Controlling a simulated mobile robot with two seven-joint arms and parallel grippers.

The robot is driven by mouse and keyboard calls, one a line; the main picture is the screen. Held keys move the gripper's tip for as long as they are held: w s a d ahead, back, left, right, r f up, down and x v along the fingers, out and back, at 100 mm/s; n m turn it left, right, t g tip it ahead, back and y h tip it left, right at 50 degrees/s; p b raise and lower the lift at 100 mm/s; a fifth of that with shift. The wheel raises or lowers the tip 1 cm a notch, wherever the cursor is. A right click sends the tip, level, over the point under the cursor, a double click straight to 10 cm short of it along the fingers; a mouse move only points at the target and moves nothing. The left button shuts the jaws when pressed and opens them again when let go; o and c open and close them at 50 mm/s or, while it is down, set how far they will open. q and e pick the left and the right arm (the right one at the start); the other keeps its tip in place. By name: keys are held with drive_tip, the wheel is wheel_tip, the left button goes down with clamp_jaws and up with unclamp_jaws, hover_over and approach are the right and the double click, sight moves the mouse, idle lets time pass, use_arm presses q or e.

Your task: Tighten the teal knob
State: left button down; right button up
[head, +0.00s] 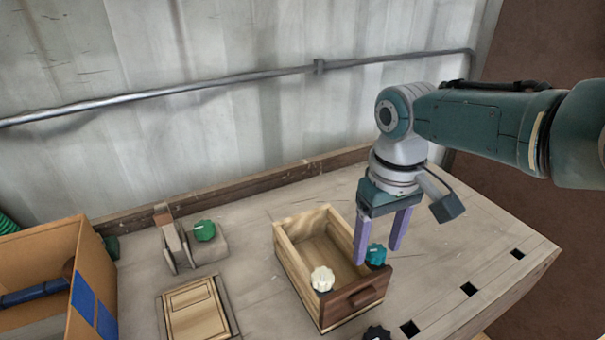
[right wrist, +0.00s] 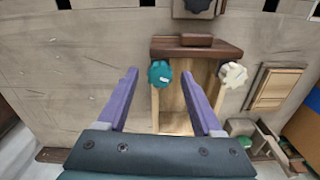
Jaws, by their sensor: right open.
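The teal knob (head: 376,254) sits at the right front corner of a wooden drawer box, and it also shows in the right wrist view (right wrist: 160,73). My right gripper (head: 378,249) is open and points down above the knob. Its two purple fingers lie on either side of the knob in both views, and in the right wrist view a gap shows between the knob and each fingertip (right wrist: 158,76). The gripper holds nothing. How far the fingertips are above or around the knob is hard to tell. My left gripper is not in view.
The wooden box (head: 291,262) has a cream knob (head: 322,279) at its other front corner. A green knob (head: 204,231) on a grey fixture, a small framed panel (head: 193,307), a black knob (head: 377,333) and an orange-brown crate (head: 40,249) stand around. The right bench end is clear.

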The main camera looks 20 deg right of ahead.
sight(377, 250)
wheel_tip(377, 250, up, 10)
drive_tip(key=p, duration=0.4)
drive_tip(key=shift+p, duration=0.4)
drive_tip(key=shift+f, duration=0.1)
